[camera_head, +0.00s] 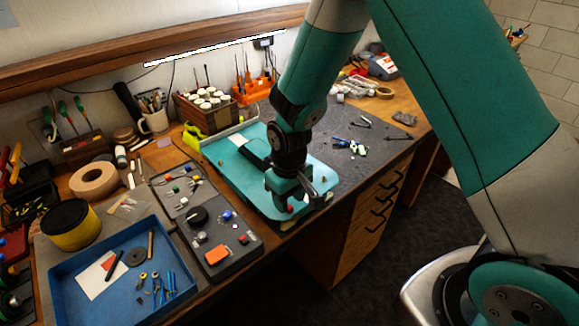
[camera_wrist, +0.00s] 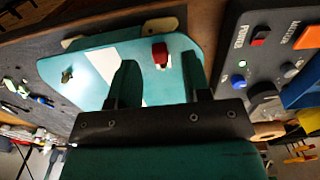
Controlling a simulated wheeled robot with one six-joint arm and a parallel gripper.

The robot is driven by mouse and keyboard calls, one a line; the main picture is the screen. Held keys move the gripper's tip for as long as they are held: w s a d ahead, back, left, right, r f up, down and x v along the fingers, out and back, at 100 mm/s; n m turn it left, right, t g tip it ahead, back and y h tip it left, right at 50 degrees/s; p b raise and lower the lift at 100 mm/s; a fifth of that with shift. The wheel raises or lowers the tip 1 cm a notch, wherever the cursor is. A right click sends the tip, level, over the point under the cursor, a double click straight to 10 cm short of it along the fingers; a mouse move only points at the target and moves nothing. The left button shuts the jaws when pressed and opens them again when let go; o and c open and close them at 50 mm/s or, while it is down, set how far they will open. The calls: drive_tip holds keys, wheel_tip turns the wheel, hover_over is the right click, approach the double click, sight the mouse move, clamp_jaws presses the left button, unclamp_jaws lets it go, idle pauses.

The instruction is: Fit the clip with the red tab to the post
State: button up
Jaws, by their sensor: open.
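The clip's red tab (camera_wrist: 160,53) stands up from the teal car shell (camera_wrist: 88,68) in the wrist view. It shows between my gripper's two dark fingers (camera_wrist: 158,64), which are open with a gap on each side of it. I cannot tell how deep the tab lies between the fingertips. The clip's metal part and the post under it are hidden or too small to make out. A small brass-coloured fitting (camera_wrist: 67,74) stands on the shell farther left. In the head view my gripper (camera_head: 293,203) is low over the shell's near edge (camera_head: 235,184), with a red spot beside it.
A dark control panel (camera_head: 229,240) with knobs and an orange button lies left of the shell. A blue tray (camera_head: 75,295) with tools is at the front left. Pliers and small parts (camera_head: 350,144) lie on the mat to the right. A box of white-lidded jars (camera_head: 207,113) stands behind.

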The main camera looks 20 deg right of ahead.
wheel_tip(320, 180, up, 16)
drive_tip(key=b, duration=0.2)
drive_tip(key=shift+f, duration=0.25)
drive_tip(key=s+a+r+n+y, duration=0.1)
drive_tip(key=s+a+r+y, duration=0.1)
drive_tip(key=s, duration=0.8)
drive_tip(key=s+a+r+n+y+b, duration=0.1)
drive_tip(key=s+a+r+n+y, duration=0.1)
drive_tip(key=s, duration=0.8)
drive_tip(key=shift+s+r, duration=0.2)
drive_tip(key=shift+r, duration=0.4)
